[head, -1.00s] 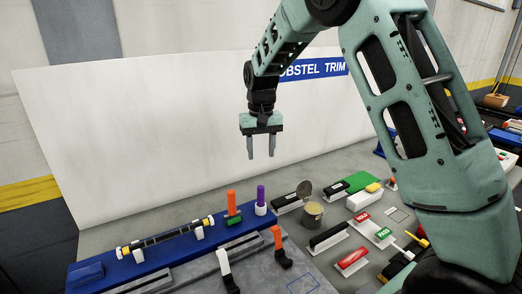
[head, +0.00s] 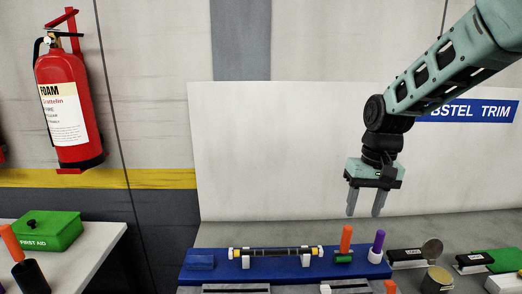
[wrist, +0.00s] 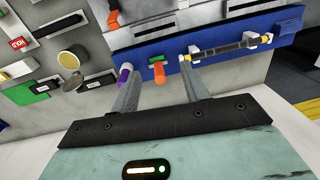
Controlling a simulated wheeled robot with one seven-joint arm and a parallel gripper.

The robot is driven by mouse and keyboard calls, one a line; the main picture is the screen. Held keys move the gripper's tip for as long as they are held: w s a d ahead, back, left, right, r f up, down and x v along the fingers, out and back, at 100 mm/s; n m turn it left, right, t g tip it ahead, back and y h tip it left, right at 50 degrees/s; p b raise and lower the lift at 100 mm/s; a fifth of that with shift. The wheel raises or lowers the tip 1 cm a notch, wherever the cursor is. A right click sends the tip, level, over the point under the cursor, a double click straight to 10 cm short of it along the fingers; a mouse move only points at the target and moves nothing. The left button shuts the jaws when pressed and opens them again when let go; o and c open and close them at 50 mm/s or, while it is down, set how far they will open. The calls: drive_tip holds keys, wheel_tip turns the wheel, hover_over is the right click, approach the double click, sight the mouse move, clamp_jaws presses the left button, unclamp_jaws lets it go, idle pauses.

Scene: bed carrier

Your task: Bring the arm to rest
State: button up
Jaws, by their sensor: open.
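My gripper (head: 365,203) hangs from my arm in front of the white back panel, above the bench. Its two fingers point down, stand apart and hold nothing. In the wrist view my gripper (wrist: 163,75) shows its open fingers against the blue fixture below. The blue fixture (head: 215,272) carries a dark rod with yellow ends (head: 277,252) on white supports. An orange-handled tool (head: 346,238) and a purple-handled tool (head: 378,242) stand upright at its right end. The fingertips appear clear of all of these.
A white panel (head: 270,150) with a blue sign (head: 470,111) rises behind the bench. A round tin (head: 437,279) and black-topped blocks (head: 406,257) are at right. A fire extinguisher (head: 68,110) hangs on the left wall above a green first-aid box (head: 48,231). Space around my gripper is clear.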

drive_tip(key=s+a+f+n, duration=0.2)
drive_tip(key=s+a+n, duration=0.2)
drive_tip(key=s, duration=1)
drive_tip(key=s+a+f+n+b, duration=0.1)
drive_tip(key=s+a+n, duration=0.3)
drive_tip(key=s, duration=1)
drive_tip(key=a, duration=0.2)
drive_tip(key=shift+a+f, duration=0.3)
drive_tip(key=shift+f, duration=0.1)
